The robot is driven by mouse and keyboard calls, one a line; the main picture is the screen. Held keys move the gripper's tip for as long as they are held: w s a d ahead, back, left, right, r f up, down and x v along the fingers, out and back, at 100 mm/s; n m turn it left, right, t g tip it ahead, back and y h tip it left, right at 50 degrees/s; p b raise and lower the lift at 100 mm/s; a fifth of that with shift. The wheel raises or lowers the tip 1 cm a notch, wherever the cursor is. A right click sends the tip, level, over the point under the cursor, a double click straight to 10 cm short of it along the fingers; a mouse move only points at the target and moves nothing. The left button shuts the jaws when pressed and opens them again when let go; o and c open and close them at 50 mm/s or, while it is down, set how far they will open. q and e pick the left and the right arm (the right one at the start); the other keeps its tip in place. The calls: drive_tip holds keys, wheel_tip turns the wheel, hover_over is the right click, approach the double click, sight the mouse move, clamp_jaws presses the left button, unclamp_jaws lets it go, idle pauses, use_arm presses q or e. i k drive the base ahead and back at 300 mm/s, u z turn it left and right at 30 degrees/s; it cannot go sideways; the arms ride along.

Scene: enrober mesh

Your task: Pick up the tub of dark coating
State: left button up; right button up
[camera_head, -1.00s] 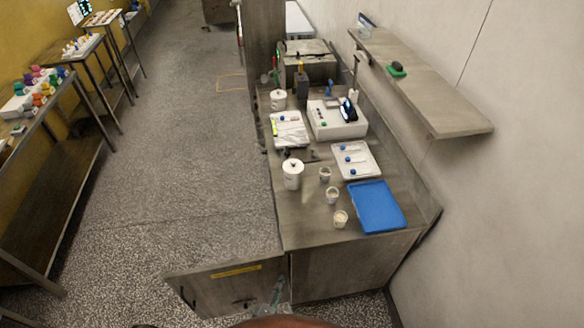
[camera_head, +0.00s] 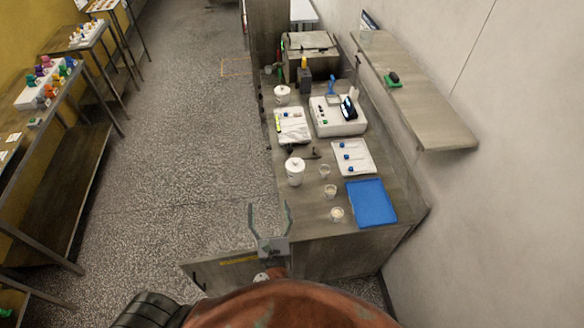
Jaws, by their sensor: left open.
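Two white lidded tubs stand on the steel counter (camera_head: 309,222): a nearer tub (camera_head: 295,171) close to its left edge and a farther tub (camera_head: 282,95). I cannot tell from here which holds dark coating; their contents are hidden by the lids. My left gripper (camera_head: 269,207) is open and empty, its two thin fingers spread and pointing up the picture. It appears at the near left corner of the counter, below the nearer tub in the picture and apart from it. My right gripper is out of view.
Several small cups (camera_head: 330,191) stand right of the nearer tub, beside a blue tray (camera_head: 371,203). White trays and a white device (camera_head: 338,115) sit behind. A wall shelf (camera_head: 420,95) overhangs the right. An open cabinet door (camera_head: 222,275) juts out below.

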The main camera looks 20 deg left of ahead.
sight(294, 180)
drive_tip(key=z, duration=0.05)
drive_tip(key=i, duration=0.9)
